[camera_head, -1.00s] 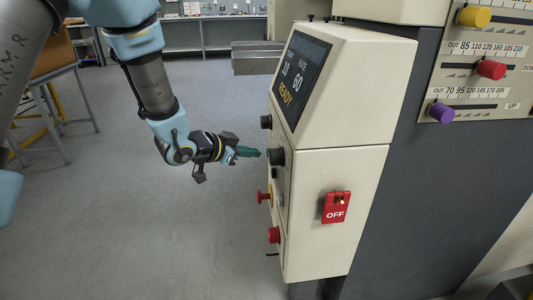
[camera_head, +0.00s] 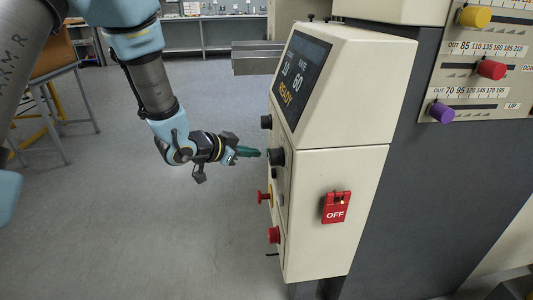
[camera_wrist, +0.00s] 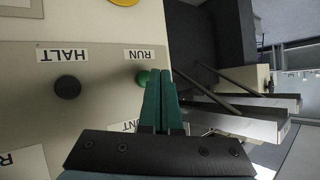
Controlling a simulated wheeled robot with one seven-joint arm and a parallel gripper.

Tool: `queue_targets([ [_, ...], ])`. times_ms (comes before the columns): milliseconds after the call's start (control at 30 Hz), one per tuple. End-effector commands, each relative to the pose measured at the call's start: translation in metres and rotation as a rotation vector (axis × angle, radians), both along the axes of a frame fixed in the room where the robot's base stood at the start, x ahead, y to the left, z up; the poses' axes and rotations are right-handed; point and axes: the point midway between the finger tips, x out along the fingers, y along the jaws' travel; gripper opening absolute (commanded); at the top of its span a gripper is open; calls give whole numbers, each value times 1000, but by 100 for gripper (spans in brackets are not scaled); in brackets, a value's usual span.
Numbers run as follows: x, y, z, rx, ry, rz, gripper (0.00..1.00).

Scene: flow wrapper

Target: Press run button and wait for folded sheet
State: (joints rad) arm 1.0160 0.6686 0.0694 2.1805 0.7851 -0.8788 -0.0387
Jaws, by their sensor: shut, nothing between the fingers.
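The green RUN button (camera_wrist: 143,78) shows in the wrist view, on the machine's control panel beneath an upside-down RUN label (camera_wrist: 147,55). My gripper (camera_wrist: 161,74) is shut and empty, its green fingertips just right of the button; whether they touch it I cannot tell. In the head view my gripper (camera_head: 260,153) points right at the control box (camera_head: 335,210), at the height of the black knob (camera_head: 277,157). The tilted screen (camera_head: 301,72) reads READY. No folded sheet is in view.
A black HALT button (camera_wrist: 67,87) sits left of RUN. Red knobs (camera_head: 273,235) stick out lower on the box's left face, and a red OFF switch (camera_head: 336,207) is on its side. Grey rails (camera_wrist: 240,110) lie right of my fingers. The floor beside the box is clear.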

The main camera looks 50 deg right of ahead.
Motion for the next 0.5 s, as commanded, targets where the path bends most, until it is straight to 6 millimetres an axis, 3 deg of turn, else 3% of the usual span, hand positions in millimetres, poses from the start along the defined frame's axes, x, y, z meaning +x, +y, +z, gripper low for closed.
queue_targets([
  [500,-6,-7,0,0,-1,0,0],
])
